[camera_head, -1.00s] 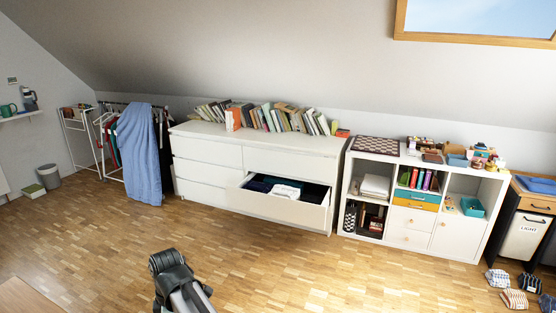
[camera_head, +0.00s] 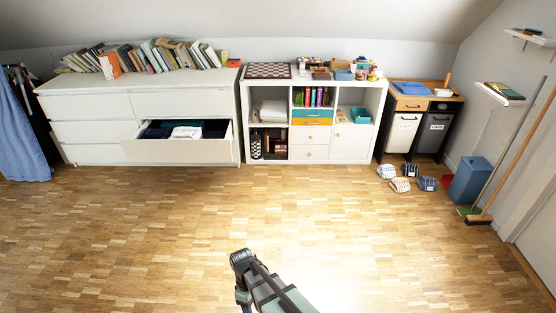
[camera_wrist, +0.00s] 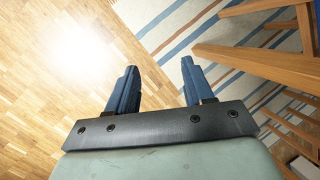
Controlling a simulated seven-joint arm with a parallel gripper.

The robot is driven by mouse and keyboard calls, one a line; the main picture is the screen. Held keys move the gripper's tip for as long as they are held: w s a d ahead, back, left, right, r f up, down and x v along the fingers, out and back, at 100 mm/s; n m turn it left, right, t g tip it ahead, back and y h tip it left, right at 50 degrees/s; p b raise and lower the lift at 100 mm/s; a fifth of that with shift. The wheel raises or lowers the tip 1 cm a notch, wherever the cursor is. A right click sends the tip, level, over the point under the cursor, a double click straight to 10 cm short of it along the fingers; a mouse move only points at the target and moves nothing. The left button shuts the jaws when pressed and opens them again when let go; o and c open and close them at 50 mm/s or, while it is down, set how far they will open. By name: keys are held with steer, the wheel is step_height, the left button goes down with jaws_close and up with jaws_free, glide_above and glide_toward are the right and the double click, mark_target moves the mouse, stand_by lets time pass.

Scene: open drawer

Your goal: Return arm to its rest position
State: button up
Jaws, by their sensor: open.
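My gripper (camera_wrist: 158,85) shows in the wrist view with its two blue fingers spread apart and nothing between them. It hangs over the wooden floor near the edge of a striped rug. In the head view my arm is folded low at the bottom centre, and the fingers are hidden there. The open drawer (camera_head: 178,152) of the white dresser (camera_head: 95,104) is pulled out at the left, well away from my arm. Dark folded clothes and a white folded one (camera_head: 186,132) lie in it.
A white shelf unit (camera_head: 241,120) stands right of the dresser. Several striped bundles (camera_head: 400,185) and a blue bin (camera_head: 471,180) are on the floor at right. Wooden furniture legs (camera_wrist: 262,62) stand on the striped rug (camera_wrist: 160,22). The floor (camera_head: 150,230) between is clear.

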steer(key=s+d+f+m+g, duration=0.1)
steer(key=s+d+f+m, duration=0.25)
steer(key=d, duration=0.35)
steer(key=s+d+f+m, duration=0.2)
steer(key=s+d+f, duration=0.15)
steer(key=d, duration=0.45)
steer(key=s+d+f+m+g, duration=0.1)
steer(key=s+d+f+m, duration=0.2)
steer(key=s+d, duration=0.2)
steer(key=s+d+f+m+g+y, duration=0.1)
steer(key=s+d+f+m, duration=0.2)
steer(key=s, duration=0.5)
steer(key=d+m, duration=0.1)
steer(key=d, duration=0.1)
steer(key=shift+s+d+y, duration=0.3)
steer(key=shift+s, duration=0.1)
